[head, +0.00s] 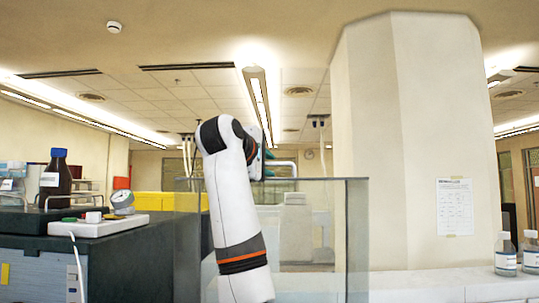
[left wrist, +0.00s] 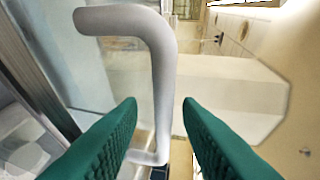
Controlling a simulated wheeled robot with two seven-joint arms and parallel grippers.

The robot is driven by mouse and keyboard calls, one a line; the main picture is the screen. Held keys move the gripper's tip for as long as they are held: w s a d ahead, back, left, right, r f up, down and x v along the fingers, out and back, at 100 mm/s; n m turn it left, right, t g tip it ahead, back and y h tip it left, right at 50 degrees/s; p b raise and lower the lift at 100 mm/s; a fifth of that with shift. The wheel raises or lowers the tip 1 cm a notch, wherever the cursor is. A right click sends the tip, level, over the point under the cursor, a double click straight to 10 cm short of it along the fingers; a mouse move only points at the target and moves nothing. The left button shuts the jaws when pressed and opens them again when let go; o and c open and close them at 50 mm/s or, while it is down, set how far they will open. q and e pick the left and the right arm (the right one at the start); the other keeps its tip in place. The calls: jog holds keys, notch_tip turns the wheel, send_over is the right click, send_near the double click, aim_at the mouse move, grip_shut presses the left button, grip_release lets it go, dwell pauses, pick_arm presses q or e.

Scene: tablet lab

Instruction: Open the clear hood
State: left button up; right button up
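The clear hood (head: 345,235) stands in front of me in the head view, a see-through box with dark edges. A light grey bar handle (head: 283,164) sits near its upper part, mostly behind my left gripper. In the left wrist view the handle (left wrist: 163,75) is a bent bar that runs lengthwise between the fingertips. My left gripper (left wrist: 160,103) is open, with green ridged fingers on either side of the bar and gaps between. In the head view my left gripper (head: 269,160) is largely hidden by its own wrist. My right gripper is not in view.
A dark bench at left holds a brown bottle (head: 57,178) with a blue cap and a white device (head: 98,225) with a round gauge. A wide pale pillar (head: 405,145) stands behind at right. Clear bottles (head: 506,255) stand on the pale ledge (head: 430,285) at far right.

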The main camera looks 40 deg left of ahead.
pick_arm(q)
jog(key=shift+w, duration=0.5)
jog(key=shift+w+d, duration=0.1)
grip_shut()
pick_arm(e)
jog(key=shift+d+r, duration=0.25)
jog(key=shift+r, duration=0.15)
pick_arm(q)
jog(key=shift+f, duration=0.1)
jog(key=shift+d+f+b, duration=0.1)
jog(key=shift+f+b, duration=0.1)
jog(key=shift+b, duration=0.1)
jog(key=s+d+f+t+y+b, duration=0.1)
jog(key=s+d+f+b, duration=0.2)
jog(key=b, duration=0.5)
jog(key=s+d, duration=0.1)
jog(key=s, duration=0.1)
jog(key=shift+s+d+m+t+b, duration=0.3)
jog(key=shift+s+m+t+b, duration=0.05)
jog(key=shift+s+m+t, duration=0.05)
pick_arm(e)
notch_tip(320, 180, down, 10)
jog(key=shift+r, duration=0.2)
